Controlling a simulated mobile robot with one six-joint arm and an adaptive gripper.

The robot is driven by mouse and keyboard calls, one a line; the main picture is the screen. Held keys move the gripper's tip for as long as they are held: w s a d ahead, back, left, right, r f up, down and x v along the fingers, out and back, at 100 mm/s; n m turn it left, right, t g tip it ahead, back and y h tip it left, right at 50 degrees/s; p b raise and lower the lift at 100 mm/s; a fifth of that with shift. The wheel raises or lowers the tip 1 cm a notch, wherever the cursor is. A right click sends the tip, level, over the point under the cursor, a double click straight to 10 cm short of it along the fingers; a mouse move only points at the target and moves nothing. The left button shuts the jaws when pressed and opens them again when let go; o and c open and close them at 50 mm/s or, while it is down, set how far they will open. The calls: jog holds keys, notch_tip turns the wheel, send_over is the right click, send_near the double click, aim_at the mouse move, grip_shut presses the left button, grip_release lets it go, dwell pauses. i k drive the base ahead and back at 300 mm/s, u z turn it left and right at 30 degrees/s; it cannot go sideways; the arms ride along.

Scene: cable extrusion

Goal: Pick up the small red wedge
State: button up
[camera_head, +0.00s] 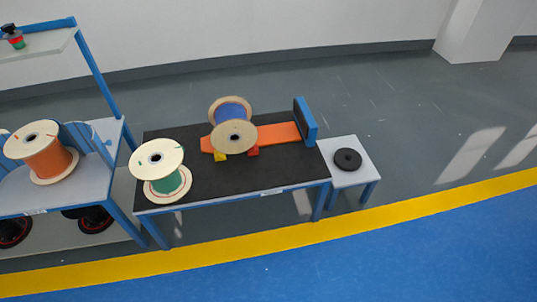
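A small red wedge (253,151) sits on the black-topped table at the right foot of a spool with a pale flange (234,136) and blue winding (231,112). It appears to touch the flange's lower edge, though contact is hard to tell at this size. A small yellow wedge (220,157) is at the left foot of the same spool. The spool stands on its rims on or over an orange strip (277,134) and hides part of it. My gripper is not in view.
The black table (240,180) has a green spool (166,184) at its left and a blue-framed upright plate (305,120) at its right. A small side table (361,177) holds a black disc (348,159). A rack with an orange spool (45,158) stands left. The front floor (350,260) is clear.

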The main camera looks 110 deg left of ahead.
aim_at(254, 150)
jog(key=i, duration=0.3)
jog(key=u, duration=4.4)
jog(key=i, duration=0.1)
jog(key=z, duration=2.5)
jog(key=k, duration=0.15)
jog(key=u, duration=1.4)
jog(key=i, duration=0.3)
jog(key=z, duration=0.1)
